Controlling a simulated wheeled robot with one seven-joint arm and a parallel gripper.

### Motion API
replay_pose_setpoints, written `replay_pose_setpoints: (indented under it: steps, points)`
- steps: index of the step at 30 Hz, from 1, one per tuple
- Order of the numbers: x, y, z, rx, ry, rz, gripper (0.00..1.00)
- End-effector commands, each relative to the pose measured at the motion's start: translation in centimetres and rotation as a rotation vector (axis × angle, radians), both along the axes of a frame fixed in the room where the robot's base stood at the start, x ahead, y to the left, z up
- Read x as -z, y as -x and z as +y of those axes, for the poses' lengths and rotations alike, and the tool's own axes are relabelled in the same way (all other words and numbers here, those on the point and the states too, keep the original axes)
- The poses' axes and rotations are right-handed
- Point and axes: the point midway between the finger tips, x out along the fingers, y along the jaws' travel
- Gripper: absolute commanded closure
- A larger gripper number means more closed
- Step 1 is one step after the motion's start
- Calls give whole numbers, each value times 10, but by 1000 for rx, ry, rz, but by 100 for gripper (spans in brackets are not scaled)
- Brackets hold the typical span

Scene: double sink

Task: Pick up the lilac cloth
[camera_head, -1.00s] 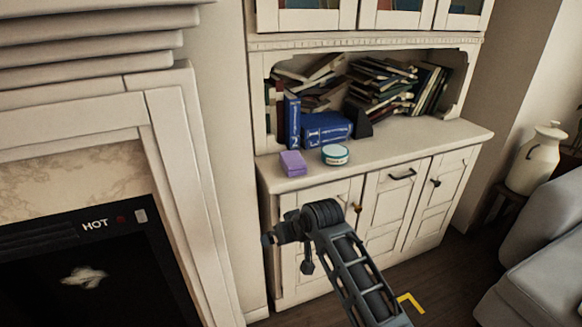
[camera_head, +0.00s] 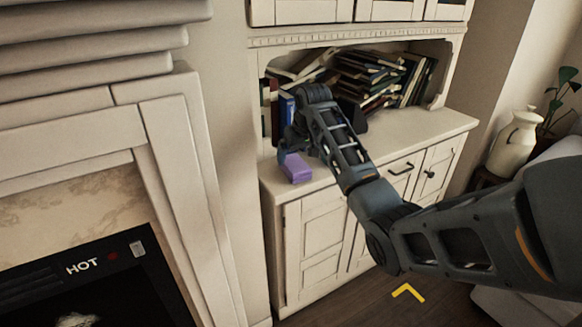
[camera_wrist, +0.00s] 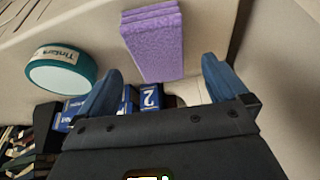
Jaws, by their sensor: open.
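The lilac cloth (camera_head: 296,168) is a folded, block-shaped stack on the left front of the white cabinet's counter. It also shows in the wrist view (camera_wrist: 153,43), upper middle, lying ahead of and between the fingertips. My gripper (camera_head: 288,152) is just above and beside the cloth in the head view. In the wrist view my gripper (camera_wrist: 163,75) has its two blue fingers spread wide with nothing between them. I cannot tell the exact height gap to the cloth.
A round teal-and-white tin (camera_wrist: 62,70) stands beside the cloth; my arm hides it in the head view. Blue books (camera_head: 287,110) and piled books (camera_head: 375,80) fill the shelf behind. The counter's right part (camera_head: 425,125) is clear. A fireplace surround (camera_head: 180,170) stands left.

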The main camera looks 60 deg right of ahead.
Motion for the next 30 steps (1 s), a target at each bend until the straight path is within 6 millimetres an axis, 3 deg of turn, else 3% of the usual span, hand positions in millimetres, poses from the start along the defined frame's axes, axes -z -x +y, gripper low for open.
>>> replay_pose_setpoints:
  steps: [10, 20, 30]
  points:
    - [42, -12, -12, 0, -1, 1, 0]
    - [49, -15, -14, 0, 1, -2, 0]
    - [49, -15, -14, 0, 1, -2, 31]
